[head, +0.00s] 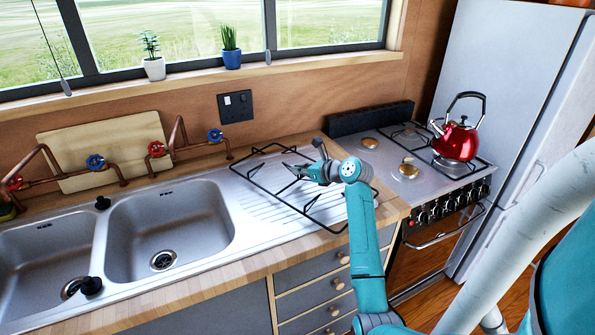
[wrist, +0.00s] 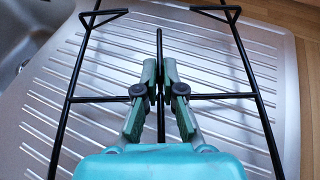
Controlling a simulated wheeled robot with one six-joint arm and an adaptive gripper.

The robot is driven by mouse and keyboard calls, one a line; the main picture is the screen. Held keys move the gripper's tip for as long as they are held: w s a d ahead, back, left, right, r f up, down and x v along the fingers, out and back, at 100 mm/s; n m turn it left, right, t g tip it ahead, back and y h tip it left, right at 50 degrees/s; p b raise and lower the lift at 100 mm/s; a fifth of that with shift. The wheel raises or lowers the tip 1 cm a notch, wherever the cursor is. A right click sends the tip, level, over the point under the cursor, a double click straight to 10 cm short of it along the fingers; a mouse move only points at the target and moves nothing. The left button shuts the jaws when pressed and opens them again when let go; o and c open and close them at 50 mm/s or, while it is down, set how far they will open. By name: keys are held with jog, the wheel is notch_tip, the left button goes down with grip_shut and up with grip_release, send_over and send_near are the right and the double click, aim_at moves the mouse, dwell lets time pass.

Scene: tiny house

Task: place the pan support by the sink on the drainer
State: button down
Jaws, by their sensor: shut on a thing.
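The pan support (head: 259,187) is a black wire frame over the ribbed drainer (head: 254,202), right of the sink bowls. In the wrist view its bars (wrist: 249,75) span the drainer (wrist: 205,50). My gripper (head: 299,169) is shut on a middle bar of the pan support; the fingers close on it in the wrist view (wrist: 160,88). The frame looks roughly level and close above or touching the drainer; I cannot tell which. The sink (head: 171,224) has two steel bowls. Part of the frame is hidden behind my gripper and arm.
The stove (head: 381,165) stands to the right with a red kettle (head: 455,141) on it. Copper taps (head: 180,150) and a wooden board (head: 108,139) are behind the sink. Two potted plants (head: 232,58) stand on the windowsill. A wooden worktop edge (head: 247,269) runs along the front.

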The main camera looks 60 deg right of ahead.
jog(key=shift+f, duration=0.6)
jog(key=c, duration=1.7)
grip_release()
jog(key=shift+f, duration=0.2)
jog(key=shift+c, duration=0.2)
jog(key=o, duration=0.4)
jog(key=shift+o, duration=0.2)
jog(key=shift+r, duration=0.2)
